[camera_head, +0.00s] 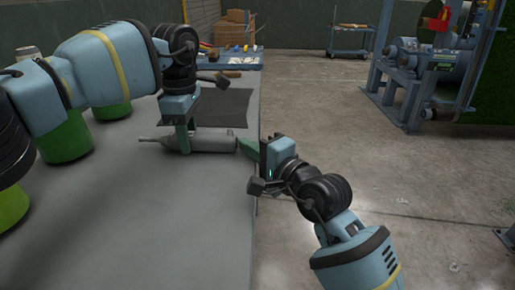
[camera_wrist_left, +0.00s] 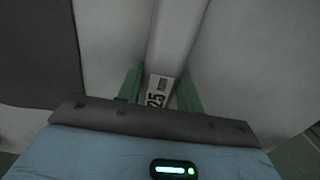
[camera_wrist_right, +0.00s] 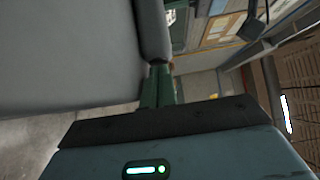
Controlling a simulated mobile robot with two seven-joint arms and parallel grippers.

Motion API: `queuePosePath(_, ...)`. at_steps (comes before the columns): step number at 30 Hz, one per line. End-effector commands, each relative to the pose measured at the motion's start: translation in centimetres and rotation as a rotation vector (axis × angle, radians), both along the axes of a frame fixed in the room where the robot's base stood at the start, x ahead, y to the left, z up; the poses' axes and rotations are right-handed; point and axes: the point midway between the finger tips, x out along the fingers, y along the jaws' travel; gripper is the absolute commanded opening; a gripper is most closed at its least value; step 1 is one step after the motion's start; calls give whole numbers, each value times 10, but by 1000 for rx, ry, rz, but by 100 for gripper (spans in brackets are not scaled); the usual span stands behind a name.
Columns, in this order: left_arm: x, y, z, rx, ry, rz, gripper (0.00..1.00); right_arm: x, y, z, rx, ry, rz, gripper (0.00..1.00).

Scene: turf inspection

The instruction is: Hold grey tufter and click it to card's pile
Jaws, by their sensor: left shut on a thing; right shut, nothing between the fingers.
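The grey tufter (camera_head: 212,140) lies lengthwise across the grey table, its thin tip pointing left. My left gripper (camera_head: 184,143) reaches down from above with its green fingers shut around the tufter's body. In the left wrist view the tufter (camera_wrist_left: 181,30) runs between the fingers, with a white label reading 25 (camera_wrist_left: 158,90) on or against it. My right gripper (camera_head: 246,147) is shut and empty at the table's right edge, close to the tufter's thick end; I cannot tell if they touch. A dark flat sheet (camera_head: 222,108) lies behind the tufter; I cannot tell if it is the card.
The table (camera_head: 130,225) is bare in front. Open concrete floor (camera_head: 330,130) lies to the right, with a blue machine (camera_head: 430,70) and a cart (camera_head: 350,38) beyond.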

Motion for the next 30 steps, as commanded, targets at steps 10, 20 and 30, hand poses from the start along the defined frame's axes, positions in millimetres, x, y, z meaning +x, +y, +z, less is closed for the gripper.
queuePosePath(10, -2, -10, 0, -12, 2, -19, 0, -4, 7, 0, 1, 1, 16, 0)
queuePosePath(20, -2, -9, 0, -11, 2, -17, 0, -1, -36, -1, -4, 0, 5, 0)
queuePosePath(30, -1, -6, 0, -7, 2, -10, 0, -43, -81, -1, -1, 0, 1, 0)
